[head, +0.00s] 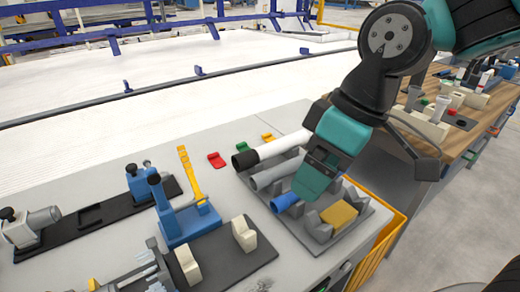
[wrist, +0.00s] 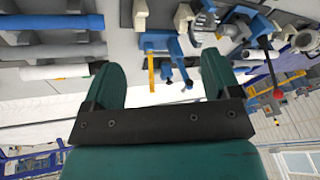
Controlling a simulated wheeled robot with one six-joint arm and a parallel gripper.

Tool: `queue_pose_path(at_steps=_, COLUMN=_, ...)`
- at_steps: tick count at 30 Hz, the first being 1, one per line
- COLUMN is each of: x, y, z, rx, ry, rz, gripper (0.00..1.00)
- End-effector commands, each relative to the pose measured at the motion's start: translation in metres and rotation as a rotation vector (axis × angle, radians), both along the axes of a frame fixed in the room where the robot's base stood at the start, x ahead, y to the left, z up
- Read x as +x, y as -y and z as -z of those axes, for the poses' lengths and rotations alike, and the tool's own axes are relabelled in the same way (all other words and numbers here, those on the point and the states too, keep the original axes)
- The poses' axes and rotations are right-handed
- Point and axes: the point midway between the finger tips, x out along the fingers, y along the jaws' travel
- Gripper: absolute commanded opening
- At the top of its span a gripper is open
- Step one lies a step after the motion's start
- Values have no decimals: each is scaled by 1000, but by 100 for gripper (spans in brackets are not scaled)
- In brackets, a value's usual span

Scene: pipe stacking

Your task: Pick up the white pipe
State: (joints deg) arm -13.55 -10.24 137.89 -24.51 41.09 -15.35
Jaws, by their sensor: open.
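The white pipe (head: 280,147) with a black end lies in the grey rack (head: 355,232) at the rear, behind a grey pipe (head: 275,173) and a blue pipe (head: 284,202). In the wrist view the white pipe (wrist: 52,71) is at the left, below the grey pipe (wrist: 50,50) and the blue pipe (wrist: 50,22). My teal gripper (head: 312,182) is above the rack and hides part of the pipes in the head view. In the wrist view my gripper (wrist: 160,72) is open, with nothing between its fingers and the white pipe outside them, to the left.
A blue fixture with a yellow upright (head: 190,176) stands left of the rack, beside cream blocks (head: 244,234). A red piece (head: 216,160) lies behind the rack. A yellow crate (head: 384,243) is below the table's right edge. A wooden table (head: 480,124) stands at the right.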

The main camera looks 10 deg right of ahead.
Motion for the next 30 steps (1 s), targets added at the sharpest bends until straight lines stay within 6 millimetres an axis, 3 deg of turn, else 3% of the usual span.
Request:
queue_pose_path(at_steps=3, x=75, y=2, z=9, rx=-51, ry=132, rz=-198, gripper=83)
queue_pose_path(at_steps=9, x=200, y=19, z=34, rx=-190, ry=356, rz=-585, gripper=83)
queue_pose_path(at_steps=12, x=250, y=32, z=50, rx=-266, ry=435, rz=-754, gripper=83)
queue_pose_path(at_steps=15, x=287, y=45, z=64, rx=-332, ry=488, rz=-887, gripper=83)
queue_pose_path(at_steps=18, x=310, y=54, z=74, rx=-379, ry=521, rz=-977, gripper=83)
queue_pose_path(at_steps=23, x=327, y=61, z=85, rx=-410, ry=537, rz=-1041, gripper=83)
queue_pose_path(at_steps=30, x=343, y=54, z=130, rx=-411, ry=536, rz=-1046, gripper=83)
